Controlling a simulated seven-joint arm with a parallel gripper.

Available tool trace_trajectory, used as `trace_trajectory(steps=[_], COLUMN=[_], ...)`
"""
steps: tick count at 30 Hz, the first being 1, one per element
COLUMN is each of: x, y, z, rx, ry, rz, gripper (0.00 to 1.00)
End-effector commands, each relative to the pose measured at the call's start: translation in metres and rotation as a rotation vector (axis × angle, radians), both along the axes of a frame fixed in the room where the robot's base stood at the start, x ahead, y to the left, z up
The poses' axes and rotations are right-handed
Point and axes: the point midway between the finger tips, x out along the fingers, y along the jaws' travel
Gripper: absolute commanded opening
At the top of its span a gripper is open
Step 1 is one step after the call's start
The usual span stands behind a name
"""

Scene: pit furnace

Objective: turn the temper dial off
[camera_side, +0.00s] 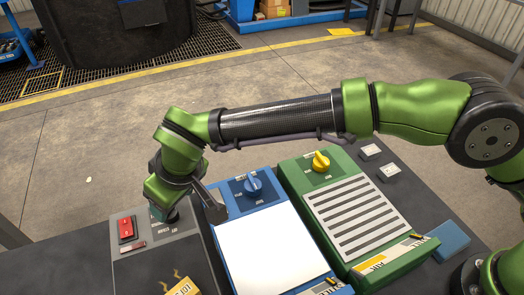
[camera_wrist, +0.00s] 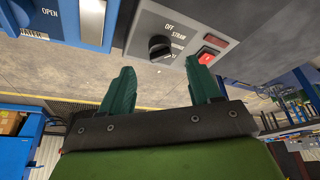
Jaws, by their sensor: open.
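The temper dial is a black round knob (camera_wrist: 160,47) on a grey panel (camera_wrist: 143,28) in the wrist view. White labels beside it include OFF and STRAW; a lower one is partly unreadable. I cannot tell exactly which label it points to. In the side view the dial (camera_side: 171,216) shows as a dark shape beside my fingers, mostly hidden. My gripper (camera_wrist: 161,66) is open and empty, its two teal fingers spread with the dial between and beyond their tips in the wrist view. In the side view my gripper (camera_side: 158,213) is low over the panel; contact cannot be told.
A red switch (camera_side: 127,229) sits left of the dial. A blue unit (camera_side: 226,230) with a blue knob (camera_side: 253,186) stands close on the right. Beyond it is a green unit (camera_side: 288,178) with a yellow knob (camera_side: 320,162). A yellow tag (camera_side: 183,288) is in front.

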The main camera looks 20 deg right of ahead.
Motion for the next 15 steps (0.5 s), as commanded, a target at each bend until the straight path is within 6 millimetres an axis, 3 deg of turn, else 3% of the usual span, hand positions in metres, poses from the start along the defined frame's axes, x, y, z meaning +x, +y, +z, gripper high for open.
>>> trace_trajectory(steps=[6,15], x=[0.014,0.022], y=[0.009,0.014], z=[-0.040,-0.062], rx=[-0.001,0.001], ry=[0.000,-0.001], rz=[0.000,0.000], gripper=[0.63,0.63])
